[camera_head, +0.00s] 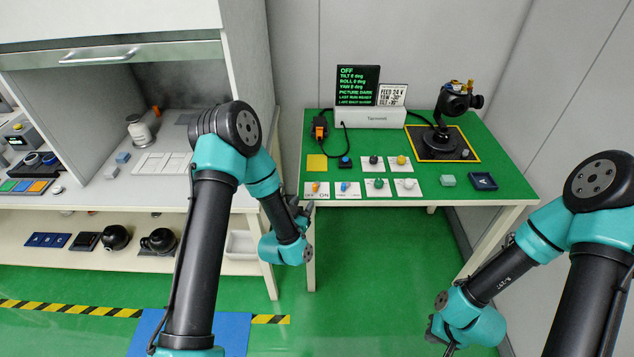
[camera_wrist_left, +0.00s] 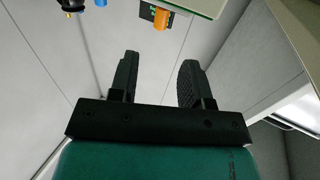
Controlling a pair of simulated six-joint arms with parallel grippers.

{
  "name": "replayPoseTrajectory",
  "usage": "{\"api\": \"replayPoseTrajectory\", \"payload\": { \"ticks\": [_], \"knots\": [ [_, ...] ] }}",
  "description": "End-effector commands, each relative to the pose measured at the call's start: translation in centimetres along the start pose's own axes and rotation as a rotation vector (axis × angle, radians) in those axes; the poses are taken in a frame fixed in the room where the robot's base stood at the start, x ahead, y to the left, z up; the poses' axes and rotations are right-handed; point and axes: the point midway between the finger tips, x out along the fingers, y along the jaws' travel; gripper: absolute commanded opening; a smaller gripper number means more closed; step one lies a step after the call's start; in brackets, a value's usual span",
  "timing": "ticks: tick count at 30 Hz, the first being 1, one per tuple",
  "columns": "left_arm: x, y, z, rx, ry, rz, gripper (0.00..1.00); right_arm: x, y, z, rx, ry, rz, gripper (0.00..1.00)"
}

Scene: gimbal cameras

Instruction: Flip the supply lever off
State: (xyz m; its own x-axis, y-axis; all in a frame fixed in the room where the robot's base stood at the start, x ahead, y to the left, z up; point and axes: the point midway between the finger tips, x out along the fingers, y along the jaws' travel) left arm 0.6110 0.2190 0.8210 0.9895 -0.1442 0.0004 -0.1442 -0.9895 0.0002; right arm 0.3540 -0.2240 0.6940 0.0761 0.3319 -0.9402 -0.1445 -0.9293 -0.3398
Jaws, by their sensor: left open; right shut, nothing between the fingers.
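My right gripper (camera_head: 436,335) is low at the right, away from the table, shut and partly hidden.
The dark screen (camera_head: 358,83) at the back reads OFF on top. Several white plates with coloured knobs (camera_head: 377,183) stand close together right of the lever. A black gimbal (camera_head: 447,115) stands on a yellow-edged mat. A grey cabinet bench (camera_head: 130,200) is left.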

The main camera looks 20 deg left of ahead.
Motion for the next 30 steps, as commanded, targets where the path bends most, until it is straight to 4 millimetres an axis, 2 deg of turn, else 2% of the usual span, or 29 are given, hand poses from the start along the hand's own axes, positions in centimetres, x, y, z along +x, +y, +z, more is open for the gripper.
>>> {"api": "replayPoseTrajectory", "payload": {
  "ticks": [6,18,24,30],
  "knots": [
    [3.9,0.1,0.0,0.001,0.003,0.001,0.44,0.0,0.0,0.0,0.0,0.0,0.0,0.0],
    [10.2,0.1,0.0,0.0,0.001,0.001,0.44,0.0,0.0,0.0,0.0,0.0,0.0,0.0],
    [11.5,0.1,0.0,-0.001,-0.001,0.001,0.44,0.0,0.0,0.0,0.0,0.0,0.0,0.0],
    [11.6,0.1,0.0,-0.001,-0.001,0.001,0.44,0.0,0.0,0.0,0.0,0.0,0.0,0.0]
  ]
}}
